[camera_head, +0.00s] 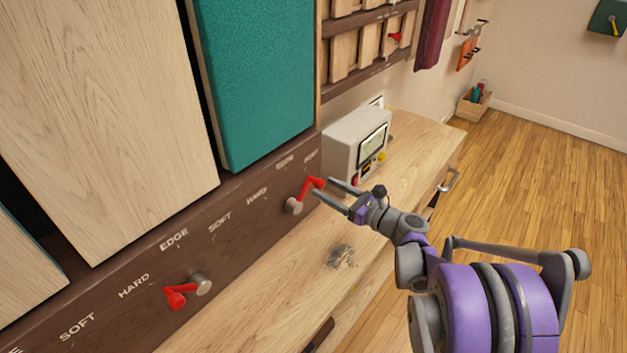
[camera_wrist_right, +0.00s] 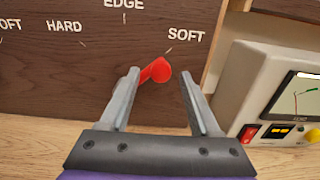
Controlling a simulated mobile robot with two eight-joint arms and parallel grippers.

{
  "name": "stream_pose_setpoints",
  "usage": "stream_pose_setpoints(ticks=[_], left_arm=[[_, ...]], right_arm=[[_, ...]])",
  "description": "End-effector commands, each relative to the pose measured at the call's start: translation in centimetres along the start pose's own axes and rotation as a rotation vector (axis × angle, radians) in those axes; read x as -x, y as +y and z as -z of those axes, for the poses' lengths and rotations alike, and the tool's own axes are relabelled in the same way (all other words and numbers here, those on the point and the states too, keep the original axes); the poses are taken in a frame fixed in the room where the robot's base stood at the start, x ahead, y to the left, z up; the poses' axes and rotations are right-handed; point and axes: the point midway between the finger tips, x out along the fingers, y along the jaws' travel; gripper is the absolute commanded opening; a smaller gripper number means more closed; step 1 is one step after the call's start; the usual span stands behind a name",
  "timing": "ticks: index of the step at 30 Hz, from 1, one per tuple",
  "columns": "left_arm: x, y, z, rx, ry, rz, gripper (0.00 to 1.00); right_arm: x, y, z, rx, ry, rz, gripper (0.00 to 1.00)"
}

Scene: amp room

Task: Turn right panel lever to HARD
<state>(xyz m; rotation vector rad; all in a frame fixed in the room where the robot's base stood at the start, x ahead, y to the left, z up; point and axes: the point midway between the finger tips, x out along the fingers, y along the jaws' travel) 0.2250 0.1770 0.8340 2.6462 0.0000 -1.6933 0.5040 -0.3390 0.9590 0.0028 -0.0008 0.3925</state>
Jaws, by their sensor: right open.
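The right panel lever (camera_head: 308,187) is red on a grey round hub (camera_head: 293,206) low on the dark wooden panel (camera_head: 235,205). Its arm points up and right from the hub, toward the SOFT side. The HARD label (camera_head: 257,192) is left of it. In the right wrist view the red knob (camera_wrist_right: 160,70) shows below and left of the SOFT label (camera_wrist_right: 186,36), with HARD (camera_wrist_right: 64,26) at the left. My right gripper (camera_head: 321,187) is open, with its fingertips on either side of the knob. The wrist view (camera_wrist_right: 158,76) cannot settle contact. My left gripper is out of view.
A second red lever (camera_head: 178,296) on the same panel points left, toward its HARD label. A grey device with a screen (camera_head: 352,135) stands on the wooden ledge (camera_head: 410,150), close right of my gripper. Teal and wooden panels rise above. Open floor (camera_head: 540,170) lies at right.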

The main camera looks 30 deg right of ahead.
Motion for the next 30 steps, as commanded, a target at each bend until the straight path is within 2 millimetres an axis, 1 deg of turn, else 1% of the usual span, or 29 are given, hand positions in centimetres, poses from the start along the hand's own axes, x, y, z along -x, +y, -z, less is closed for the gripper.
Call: stream_pose_setpoints(ticks=[1,3,6,9,13,20,21,23,24,26,30], left_arm=[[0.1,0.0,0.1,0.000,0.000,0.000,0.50],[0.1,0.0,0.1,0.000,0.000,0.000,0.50],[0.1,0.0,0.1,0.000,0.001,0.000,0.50],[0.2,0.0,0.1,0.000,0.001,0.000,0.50],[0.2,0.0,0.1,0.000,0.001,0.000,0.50],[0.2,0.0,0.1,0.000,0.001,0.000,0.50],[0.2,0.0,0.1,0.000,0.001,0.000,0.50],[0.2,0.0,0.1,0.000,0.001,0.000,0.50],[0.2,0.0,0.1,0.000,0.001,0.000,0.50],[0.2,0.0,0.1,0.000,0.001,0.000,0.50],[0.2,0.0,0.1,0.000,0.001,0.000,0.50]], right_arm=[[-1.1,0.1,0.0,0.000,0.000,-0.003,0.63],[-2.3,0.1,0.0,0.001,0.000,-0.003,0.63],[-3.7,0.0,0.0,0.002,0.001,-0.002,0.63],[-4.7,0.0,0.0,0.002,0.001,-0.001,0.63],[-5.2,0.0,0.0,0.002,0.001,0.000,0.63],[-5.2,0.0,0.0,0.003,0.001,0.000,0.63],[-5.2,0.0,0.0,0.003,0.001,0.000,0.60],[-5.2,0.0,0.0,0.003,0.001,0.000,0.49],[-5.2,0.0,0.0,0.003,0.001,0.000,0.42],[-5.2,0.0,0.0,0.003,0.001,0.001,0.31],[-5.2,-0.1,0.0,0.003,0.002,0.002,0.06]])
